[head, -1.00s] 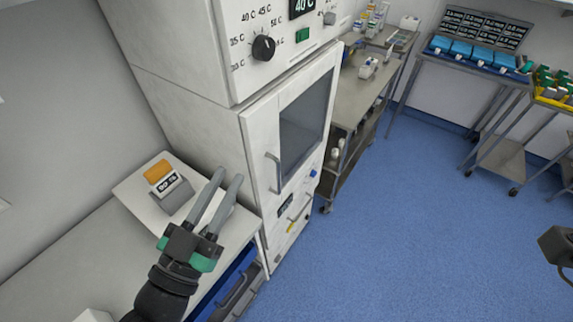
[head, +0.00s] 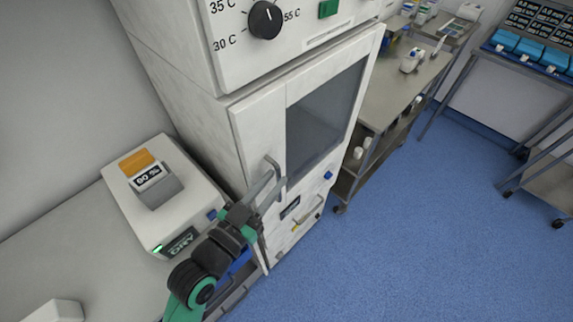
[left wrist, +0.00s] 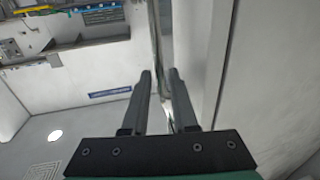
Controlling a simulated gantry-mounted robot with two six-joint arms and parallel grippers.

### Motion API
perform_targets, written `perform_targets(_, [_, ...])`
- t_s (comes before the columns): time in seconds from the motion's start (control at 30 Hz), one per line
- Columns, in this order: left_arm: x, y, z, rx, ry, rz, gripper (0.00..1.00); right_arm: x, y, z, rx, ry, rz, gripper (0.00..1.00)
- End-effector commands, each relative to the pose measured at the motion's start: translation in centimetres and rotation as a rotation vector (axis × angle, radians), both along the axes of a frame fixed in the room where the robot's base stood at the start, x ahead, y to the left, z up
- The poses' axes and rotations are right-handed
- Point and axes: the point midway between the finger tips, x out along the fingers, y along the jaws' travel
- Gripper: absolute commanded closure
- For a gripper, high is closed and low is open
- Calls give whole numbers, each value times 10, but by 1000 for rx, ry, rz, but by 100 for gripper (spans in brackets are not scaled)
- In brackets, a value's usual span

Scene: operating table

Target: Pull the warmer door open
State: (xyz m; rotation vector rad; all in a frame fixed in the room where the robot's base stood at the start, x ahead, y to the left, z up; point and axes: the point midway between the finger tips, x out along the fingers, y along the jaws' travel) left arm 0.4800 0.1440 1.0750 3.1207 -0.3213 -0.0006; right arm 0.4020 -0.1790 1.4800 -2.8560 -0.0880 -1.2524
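The warmer is a tall white cabinet. Its door (head: 258,127) has a dark window (head: 325,115) and looks shut. A grey bar handle (head: 271,164) is on the door's left side. My left gripper (head: 276,182) is at the lower part of this handle. In the left wrist view the handle (left wrist: 157,35) runs between the two fingertips of the left gripper (left wrist: 159,75). The fingers are apart, with a gap beside the bar, so the gripper looks open around it. My right gripper is not in view.
A white device (head: 190,205) with an orange-topped block sits on the counter left of the warmer. A steel cart (head: 385,100) stands to the right of the warmer. The blue floor (head: 420,240) in front of the door is clear.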

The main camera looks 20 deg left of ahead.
Motion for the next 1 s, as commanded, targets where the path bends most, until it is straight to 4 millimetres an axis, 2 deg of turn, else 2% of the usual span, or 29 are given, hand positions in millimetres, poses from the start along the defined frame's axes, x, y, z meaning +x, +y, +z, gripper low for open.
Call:
perform_targets(0.1, [26, -6, -1, 1, -2, -1, 73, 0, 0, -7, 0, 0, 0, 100])
perform_targets(0.3, [51, -11, -1, 0, -1, 0, 73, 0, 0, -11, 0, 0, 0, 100])
perform_targets(0.6, [54, -11, 0, 1, -1, 1, 73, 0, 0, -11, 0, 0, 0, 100])
perform_targets(0.73, [54, -11, 0, 1, 0, 1, 97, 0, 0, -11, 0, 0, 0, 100])
perform_targets(0.77, [54, -11, 0, 1, 0, 1, 100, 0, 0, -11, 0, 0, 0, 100])
perform_targets(1.0, [54, -11, 0, 1, 0, 1, 100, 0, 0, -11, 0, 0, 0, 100])
